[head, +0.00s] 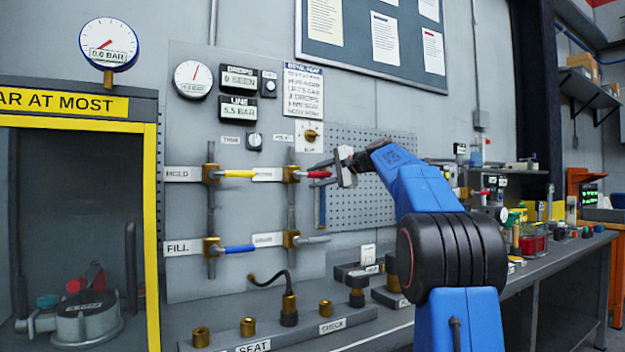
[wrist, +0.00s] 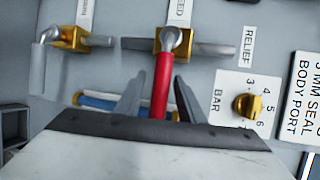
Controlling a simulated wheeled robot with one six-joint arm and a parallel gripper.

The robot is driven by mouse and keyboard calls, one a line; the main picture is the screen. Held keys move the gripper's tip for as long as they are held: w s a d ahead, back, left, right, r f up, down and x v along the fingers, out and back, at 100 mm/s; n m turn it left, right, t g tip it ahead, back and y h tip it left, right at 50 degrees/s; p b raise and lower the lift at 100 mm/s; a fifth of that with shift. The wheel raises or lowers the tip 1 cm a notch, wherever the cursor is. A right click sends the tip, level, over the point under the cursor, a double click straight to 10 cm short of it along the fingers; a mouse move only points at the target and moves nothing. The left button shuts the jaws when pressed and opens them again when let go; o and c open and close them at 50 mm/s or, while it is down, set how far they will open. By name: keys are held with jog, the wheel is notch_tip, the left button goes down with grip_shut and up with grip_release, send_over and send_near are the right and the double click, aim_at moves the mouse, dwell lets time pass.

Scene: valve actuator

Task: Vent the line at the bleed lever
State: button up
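The bleed lever has a red handle (head: 319,174) on a brass valve on the right-hand vertical pipe, and it sticks out sideways to the right. In the wrist view the red handle (wrist: 161,88) runs across the pipe, under a label ending in "EED". My gripper (head: 331,170) is at the handle's outer end. In the wrist view its two fingers (wrist: 158,84) are spread, one on each side of the handle, with a visible gap on both sides. The handle's near end is hidden by the gripper body. The line display (head: 238,108) reads about 5.5 BAR.
A grey lever (head: 314,240) is below on the same pipe. Yellow (head: 239,174) and blue (head: 239,249) levers are on the left pipe. The relief knob (wrist: 247,105) is close beside the gripper. The bench holds several fittings.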

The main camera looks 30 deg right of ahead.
jog(key=shift+x, duration=0.85)
grip_shut()
jog(key=shift+a+r+n+g+h, duration=0.2)
jog(key=shift+r+n+g+h, duration=0.1)
jog(key=shift+r+n+h, duration=0.8)
jog(key=shift+a+r+n+g+h, duration=0.25)
jog(key=shift+r+n+h, duration=0.5)
jog(key=shift+n, duration=0.65)
jog(key=shift+r, duration=0.15)
